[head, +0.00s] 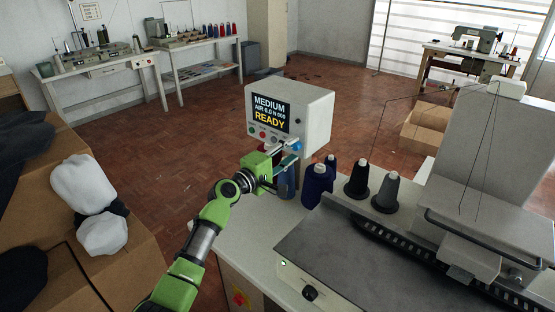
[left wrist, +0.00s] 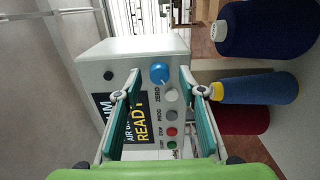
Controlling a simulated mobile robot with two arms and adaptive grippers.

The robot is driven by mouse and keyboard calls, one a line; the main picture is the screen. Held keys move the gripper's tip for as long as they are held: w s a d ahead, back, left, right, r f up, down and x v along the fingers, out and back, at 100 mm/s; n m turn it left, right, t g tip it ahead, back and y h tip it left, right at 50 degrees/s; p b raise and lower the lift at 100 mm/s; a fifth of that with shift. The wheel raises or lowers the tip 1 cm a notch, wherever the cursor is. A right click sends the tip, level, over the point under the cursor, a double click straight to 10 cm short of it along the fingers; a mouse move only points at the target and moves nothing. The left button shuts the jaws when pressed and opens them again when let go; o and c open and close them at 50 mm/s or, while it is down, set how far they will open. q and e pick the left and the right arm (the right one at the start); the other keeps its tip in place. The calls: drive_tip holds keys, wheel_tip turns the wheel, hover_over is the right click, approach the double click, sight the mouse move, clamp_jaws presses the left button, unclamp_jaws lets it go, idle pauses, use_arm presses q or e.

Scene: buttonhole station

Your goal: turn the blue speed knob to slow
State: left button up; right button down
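The blue speed knob (head: 296,145) is on the front of a pale control box (head: 318,118), right of the lower buttons. The box's screen (head: 269,112) reads MEDIUM, AIR 6.0 N 000, READY. My left gripper (head: 287,153) is at the box front, close to the knob and partly covering the panel. In the left wrist view, turned sideways, the two fingers (left wrist: 160,72) are apart, with the knob (left wrist: 159,74) between their tips in the picture. I see a gap on both sides and no clear contact. My right gripper is not in view.
Thread cones stand close to the gripper: a dark blue one (head: 317,187), a black one (head: 357,180) and a grey one (head: 385,193). The grey machine bed (head: 345,255) fills the right front. Grey, red and green buttons (left wrist: 171,114) sit beside the knob.

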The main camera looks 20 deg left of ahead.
use_arm(q)
drive_tip(key=v, duration=1.1)
drive_tip(key=shift+s, duration=0.1)
